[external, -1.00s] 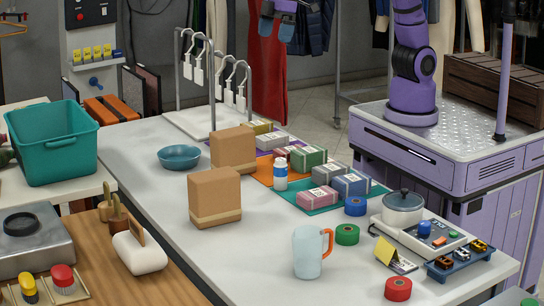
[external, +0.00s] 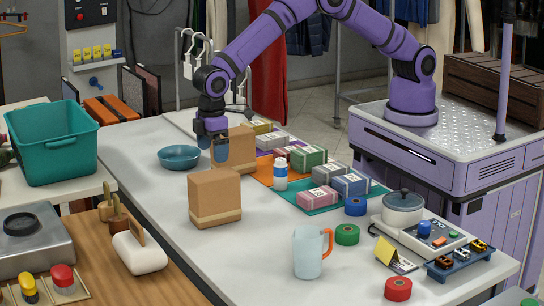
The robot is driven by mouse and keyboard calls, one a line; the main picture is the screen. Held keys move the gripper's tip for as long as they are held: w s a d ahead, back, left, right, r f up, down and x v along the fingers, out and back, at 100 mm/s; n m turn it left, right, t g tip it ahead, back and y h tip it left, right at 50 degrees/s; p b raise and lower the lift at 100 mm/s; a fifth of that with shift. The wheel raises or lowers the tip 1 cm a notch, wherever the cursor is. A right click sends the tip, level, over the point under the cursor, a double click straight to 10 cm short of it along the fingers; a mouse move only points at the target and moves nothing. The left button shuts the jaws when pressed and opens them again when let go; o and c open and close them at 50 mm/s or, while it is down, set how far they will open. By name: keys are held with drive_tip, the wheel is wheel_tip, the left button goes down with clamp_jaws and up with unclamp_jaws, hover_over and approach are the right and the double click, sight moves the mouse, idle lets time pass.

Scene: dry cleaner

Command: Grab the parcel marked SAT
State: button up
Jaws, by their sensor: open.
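Several small wrapped parcels with white labels lie in rows on coloured mats at the middle of the table: a green parcel (external: 309,159), a blue-grey parcel (external: 351,186), a pink parcel (external: 317,198), a grey parcel (external: 328,174) and others behind. The labels are too small to read, so I cannot tell which is marked SAT. My gripper (external: 212,155) is open and empty, pointing down by the left side of the rear cardboard box (external: 237,152), left of the parcels. It hides part of that box.
A second cardboard box (external: 214,198) stands nearer, and a white and blue bottle (external: 280,174) stands among the parcels. A hook rack (external: 186,70) rises behind my gripper. A blue bowl (external: 180,157) lies left. A jug (external: 308,252) and tape rolls (external: 347,234) are in front.

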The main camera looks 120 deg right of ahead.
sight(211, 176)
wheel_tip(211, 176, down, 6)
drive_tip(key=shift+f, duration=0.15)
drive_tip(key=shift+s+d+f, duration=0.1)
drive_tip(key=shift+f, duration=1.15)
drive_tip(key=shift+d+f, duration=0.1)
drive_tip(key=shift+f, duration=1.15)
drive_tip(key=c, duration=1.2)
drive_tip(key=shift+o, duration=0.2)
drive_tip(key=shift+r, duration=0.1)
